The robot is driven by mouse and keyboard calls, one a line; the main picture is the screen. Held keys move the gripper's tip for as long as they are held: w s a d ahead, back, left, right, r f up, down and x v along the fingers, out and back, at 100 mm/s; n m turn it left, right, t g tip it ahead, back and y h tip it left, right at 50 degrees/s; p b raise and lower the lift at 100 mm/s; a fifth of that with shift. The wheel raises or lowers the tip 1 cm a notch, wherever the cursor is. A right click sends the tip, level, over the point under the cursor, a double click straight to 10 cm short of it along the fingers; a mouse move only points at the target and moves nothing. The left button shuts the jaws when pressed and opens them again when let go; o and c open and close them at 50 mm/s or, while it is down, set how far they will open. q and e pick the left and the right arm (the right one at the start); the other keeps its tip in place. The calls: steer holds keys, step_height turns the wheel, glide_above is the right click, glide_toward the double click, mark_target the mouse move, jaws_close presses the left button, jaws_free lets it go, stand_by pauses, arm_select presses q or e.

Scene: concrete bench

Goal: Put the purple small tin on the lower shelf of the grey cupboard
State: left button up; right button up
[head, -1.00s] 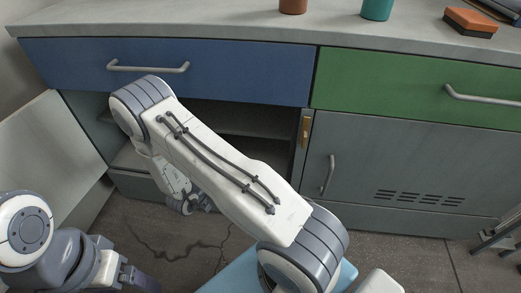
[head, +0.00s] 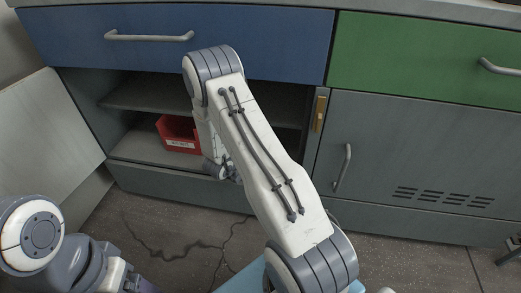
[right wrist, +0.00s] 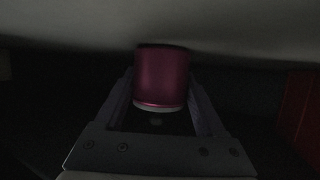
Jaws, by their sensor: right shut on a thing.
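The purple small tin (right wrist: 162,78) shows in the right wrist view between the fingers of my right gripper (right wrist: 160,105), which is shut on it. In the head view my right arm reaches into the open grey cupboard (head: 85,115); its gripper and the tin are hidden there behind the arm. The lower shelf (head: 140,151) of the cupboard shows to the left of my right arm. My left gripper (head: 130,284) is at the bottom left of the head view, cut by the edge, and its fingers cannot be made out.
A red bin (head: 176,133) stands on the lower shelf, left of my right arm; its side shows in the right wrist view (right wrist: 300,105). The upper shelf (head: 150,95) is above it. The open door (head: 45,135) stands at left. The closed cupboard door (head: 410,150) is at right.

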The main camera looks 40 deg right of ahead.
steer(key=shift+f, duration=0.1)
steer(key=o, duration=1.5)
steer(key=shift+a+r+p, duration=0.1)
steer(key=shift+r+p, duration=0.15)
steer(key=shift+p, duration=0.05)
steer(key=p+v, duration=0.5)
steer(key=v, duration=0.5)
steer(key=shift+a+r, duration=0.2)
steer(key=shift+a, duration=0.05)
steer(key=shift+s+a+r+p, duration=0.1)
steer(key=shift+s+a+p, duration=0.2)
steer(key=shift+a, duration=0.25)
steer(key=shift+w, duration=0.1)
